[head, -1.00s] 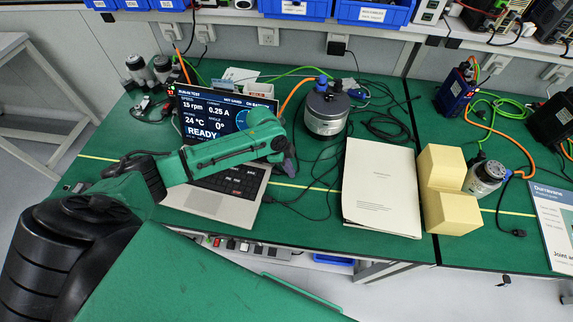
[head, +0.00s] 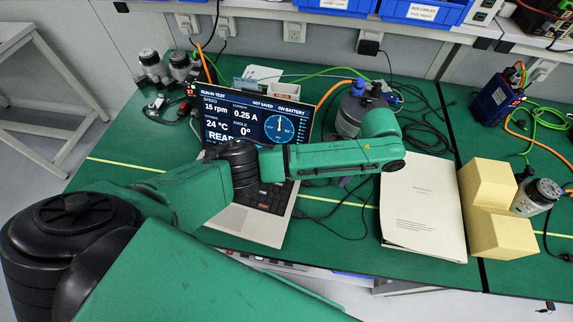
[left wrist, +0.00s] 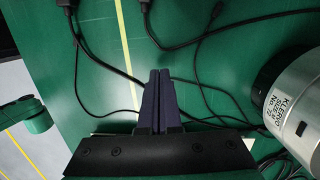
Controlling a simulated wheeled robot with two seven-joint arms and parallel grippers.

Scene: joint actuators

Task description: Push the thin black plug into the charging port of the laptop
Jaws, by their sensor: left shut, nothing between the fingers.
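The open laptop (head: 250,222) stands on the green bench, its screen lit with "ON BATTERY"; my left arm covers part of its keyboard. Its charging port cannot be made out. Black cables (head: 318,218) lie on the bench just right of the laptop. In the left wrist view, black cable ends (left wrist: 217,11) lie beyond the fingertips near the top edge; which one is the thin plug I cannot tell. My left gripper (left wrist: 160,74) is shut and empty, pointing down over the bench among the cables. In the head view it is mostly hidden behind my arm. My right gripper is out of view.
A round metal actuator (head: 349,122) stands behind my left arm; a metal cylinder (left wrist: 297,108) shows close on the right in the wrist view. A white booklet (head: 424,210) and yellow blocks (head: 490,205) lie to the right. More cables (head: 432,138) lie at the back.

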